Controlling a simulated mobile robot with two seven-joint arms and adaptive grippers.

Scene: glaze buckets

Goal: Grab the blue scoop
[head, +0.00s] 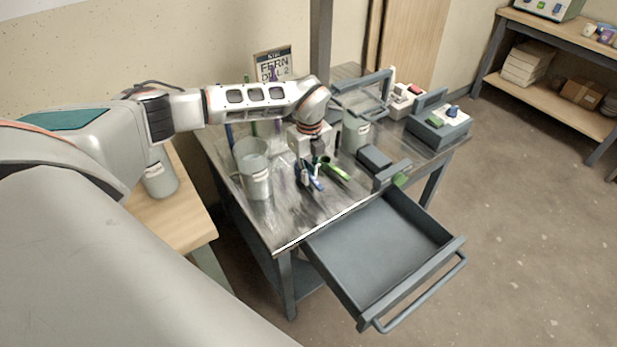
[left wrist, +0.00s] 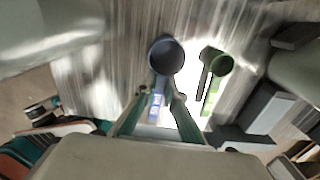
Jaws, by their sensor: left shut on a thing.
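The blue scoop (left wrist: 166,57) shows in the left wrist view, with its round bowl beyond my fingertips and its handle between them. In the head view the blue scoop (head: 316,184) is small and partly hidden at my fingers, over the steel-topped table (head: 275,222). My left gripper (head: 312,170) points down at the table and is shut on the scoop's handle; its fingers also show in the left wrist view (left wrist: 157,101). A green scoop (head: 334,169) lies just to the right, apart from the blue one. My right gripper is not in view.
A grey bucket (head: 256,178) stands left of the gripper and another bucket (head: 355,133) stands behind it to the right. An open, empty drawer (head: 452,248) juts out from the table front. A grey block-like device (head: 375,158) and a switch box (head: 436,133) stand at right.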

